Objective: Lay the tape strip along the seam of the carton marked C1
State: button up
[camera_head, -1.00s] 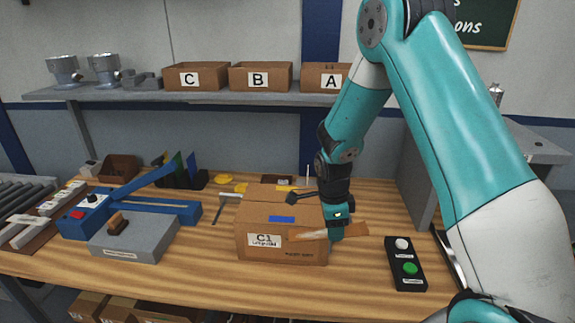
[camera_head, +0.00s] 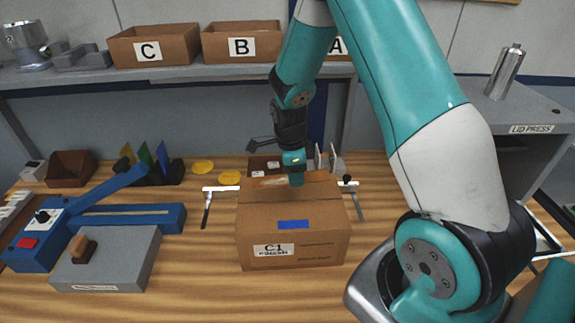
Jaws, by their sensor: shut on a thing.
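The cardboard carton marked C1 (camera_head: 292,247) stands upright on the wooden bench in front of me, with a white C1 label and a blue patch on its front face. My gripper (camera_head: 295,182) is over the far part of the carton's top and shut on the tape strip (camera_head: 317,177). The strip is brown and shiny, lies roughly level and runs left to right. Its middle is hidden by the gripper. I cannot tell whether the strip touches the carton. The seam is not clearly visible.
A blue sealer-like device (camera_head: 125,218) and a grey block (camera_head: 108,262) stand to the left. Thin tools lie beside the carton at left (camera_head: 207,205) and right (camera_head: 357,203). A dark small box (camera_head: 263,163) is behind it. Bins B (camera_head: 243,43) and C (camera_head: 155,47) are on the shelf.

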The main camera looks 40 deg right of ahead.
jog(key=shift+d, duration=0.1)
jog(key=shift+f+b, duration=2.65)
jog(key=shift+f, duration=0.7)
jog(key=o, duration=1)
jog(key=shift+c, duration=0.2)
jog(key=shift+r, duration=0.1)
notch_tip(320, 180, up, 17)
jog(key=a+b, duration=0.1)
jog(key=b, duration=0.3)
jog(key=shift+w+a, duration=0.3)
jog(key=shift+w, duration=0.1)
jog(key=shift+r, duration=0.1)
